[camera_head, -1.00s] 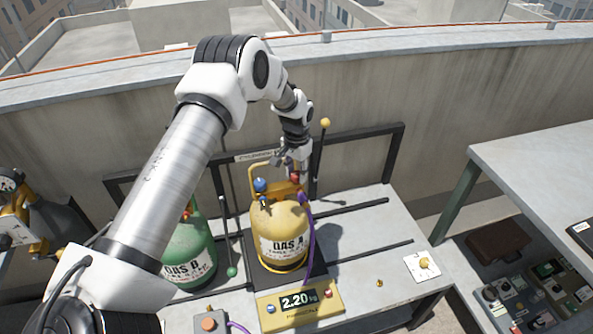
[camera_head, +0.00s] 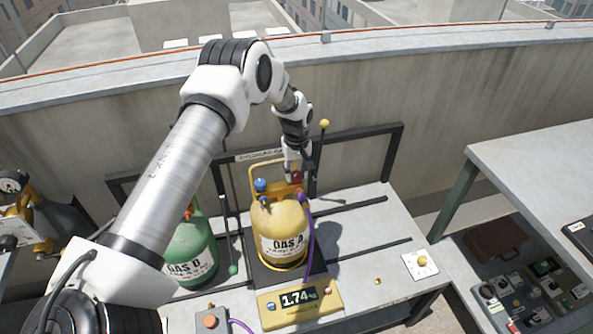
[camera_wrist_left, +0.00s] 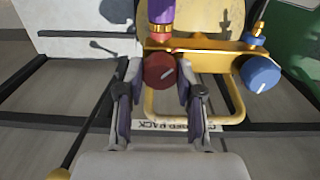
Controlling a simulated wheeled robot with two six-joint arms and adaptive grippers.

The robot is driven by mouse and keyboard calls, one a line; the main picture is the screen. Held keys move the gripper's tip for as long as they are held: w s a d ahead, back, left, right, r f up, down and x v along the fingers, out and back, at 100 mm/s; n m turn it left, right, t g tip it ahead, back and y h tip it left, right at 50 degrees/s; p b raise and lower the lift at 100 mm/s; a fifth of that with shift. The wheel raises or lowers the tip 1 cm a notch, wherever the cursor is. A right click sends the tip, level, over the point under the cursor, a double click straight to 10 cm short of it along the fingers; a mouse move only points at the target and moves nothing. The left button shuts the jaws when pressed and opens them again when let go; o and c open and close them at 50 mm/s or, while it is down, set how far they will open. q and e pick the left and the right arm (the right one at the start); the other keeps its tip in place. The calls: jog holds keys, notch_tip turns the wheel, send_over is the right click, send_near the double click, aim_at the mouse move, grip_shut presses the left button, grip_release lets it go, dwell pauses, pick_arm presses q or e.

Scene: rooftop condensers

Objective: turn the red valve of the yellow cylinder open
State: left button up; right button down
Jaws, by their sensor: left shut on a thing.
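The yellow cylinder (camera_head: 283,232), labelled GAS A, stands upright on a scale (camera_head: 311,301) that reads 1.74. Its red valve (camera_head: 296,178) is at the top right, with a blue valve (camera_head: 261,185) to its left. In the left wrist view the red valve (camera_wrist_left: 160,71) sits between the fingers of my left gripper (camera_wrist_left: 160,85), and the blue valve (camera_wrist_left: 261,74) is at the right. My left gripper (camera_head: 297,171) is shut on the red valve from behind. A purple hose (camera_head: 309,225) runs down from the valve side. My right gripper is not in view.
A green cylinder (camera_head: 191,256) stands left of the yellow one. A rod with a yellow ball (camera_head: 325,124) rises close right of my gripper. A black rack frame (camera_head: 366,130) stands behind. The table's right side is mostly clear.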

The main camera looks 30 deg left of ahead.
aim_at(296, 173)
pick_arm(q)
jog(key=n, duration=0.2)
jog(key=n+p, duration=0.1)
jog(key=n, duration=0.1)
jog(key=shift+s+f+n, duration=0.15)
jog(key=shift+s+n, duration=0.05)
jog(key=shift+n, duration=0.1)
jog(key=n, duration=0.4)
jog(key=shift+p, duration=0.4)
jog(key=shift+n, duration=0.3)
jog(key=o, duration=1.2)
jog(key=shift+c, duration=0.2)
jog(key=shift+w, duration=0.15)
jog(key=shift+r, duration=0.25)
notch_tip(296, 173, up, 12)
jog(key=shift+f, duration=0.25)
